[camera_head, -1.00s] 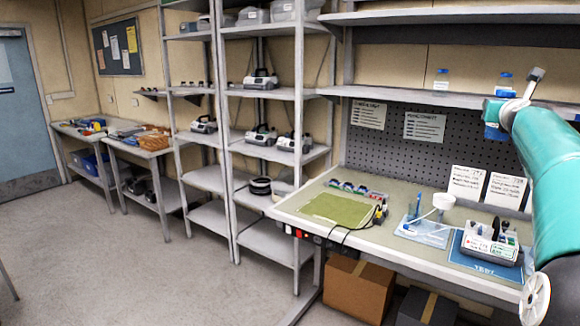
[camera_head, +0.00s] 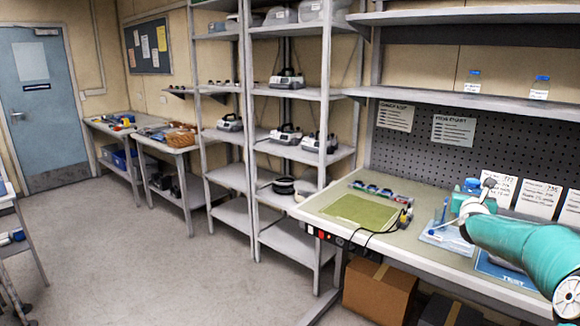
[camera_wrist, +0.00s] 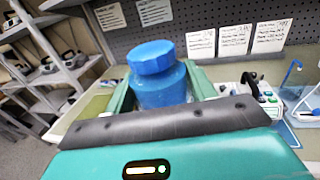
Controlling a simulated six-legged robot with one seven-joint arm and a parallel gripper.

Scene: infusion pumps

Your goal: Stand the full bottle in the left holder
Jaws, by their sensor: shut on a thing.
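A bottle with a blue cap and blue body (camera_wrist: 160,75) stands roughly upright between the two teal fingers of my gripper (camera_wrist: 163,92) in the wrist view. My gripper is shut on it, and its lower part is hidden. In the head view my gripper (camera_head: 466,199) is above the right part of the workbench, with the blue cap (camera_head: 472,185) showing just behind it. A light blue tray (camera_head: 440,237) with a blue post (camera_head: 444,209) lies below and left of my gripper. My arm hides part of it. I cannot tell which thing is the left holder.
Two blue-capped bottles (camera_head: 472,83) (camera_head: 540,88) stand on the upper shelf (camera_head: 430,91). A green mat (camera_head: 360,209) lies on the bench (camera_head: 325,205), with a dark cable (camera_head: 375,236) beside it. A blue TEST mat (camera_head: 497,268) is partly behind my arm. White cards (camera_head: 540,198) stand at the back.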

